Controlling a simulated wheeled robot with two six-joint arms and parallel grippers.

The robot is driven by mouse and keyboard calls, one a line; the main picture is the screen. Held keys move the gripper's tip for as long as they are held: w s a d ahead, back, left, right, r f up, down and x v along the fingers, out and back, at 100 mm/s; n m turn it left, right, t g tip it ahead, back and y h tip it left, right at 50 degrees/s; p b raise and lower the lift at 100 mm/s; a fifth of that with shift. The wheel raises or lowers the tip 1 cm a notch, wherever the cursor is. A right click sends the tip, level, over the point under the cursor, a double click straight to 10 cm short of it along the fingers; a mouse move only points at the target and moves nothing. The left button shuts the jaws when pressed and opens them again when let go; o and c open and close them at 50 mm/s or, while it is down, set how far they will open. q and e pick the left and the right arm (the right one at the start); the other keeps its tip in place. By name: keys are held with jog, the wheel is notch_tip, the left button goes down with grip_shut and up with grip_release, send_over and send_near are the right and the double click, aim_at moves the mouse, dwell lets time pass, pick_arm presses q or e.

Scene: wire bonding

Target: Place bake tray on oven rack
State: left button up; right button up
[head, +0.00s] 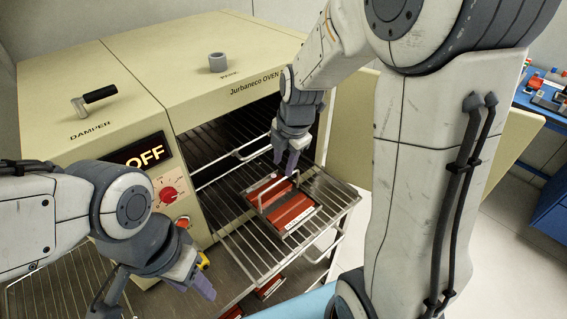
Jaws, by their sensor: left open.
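The bake tray (312,204) is a flat grey tray with red pieces (294,211) and a light looped handle (262,201). It lies over the wire oven rack (338,192), which extends out of the oven's open front; whether its full underside touches the rack cannot be told. My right gripper (285,164) points down at the far end of the tray's handle. Its fingertips are close to the handle, but I cannot tell whether they grip it. My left gripper (195,283) is open and empty at the lower left, in front of the oven and apart from the tray.
The beige oven (190,60) fills the left and back, with its display reading OFF (141,152). Its open door (515,140) shows behind my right arm. More red pieces (268,288) lie below the rack. A blue bench (545,95) with small items stands far right.

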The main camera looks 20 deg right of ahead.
jog(key=s+a+r+m+g, duration=0.1)
jog(key=s+a+m, duration=0.6)
jog(key=s, duration=0.4)
jog(key=s+a+r+m+g, duration=0.1)
jog(key=s+a+m, duration=0.6)
jog(key=s, duration=0.4)
jog(key=shift+s+a+r+m+g, duration=0.15)
jog(key=shift+s+a+m+g, duration=0.15)
jog(key=shift+m, duration=0.1)
jog(key=shift+w+d, duration=0.1)
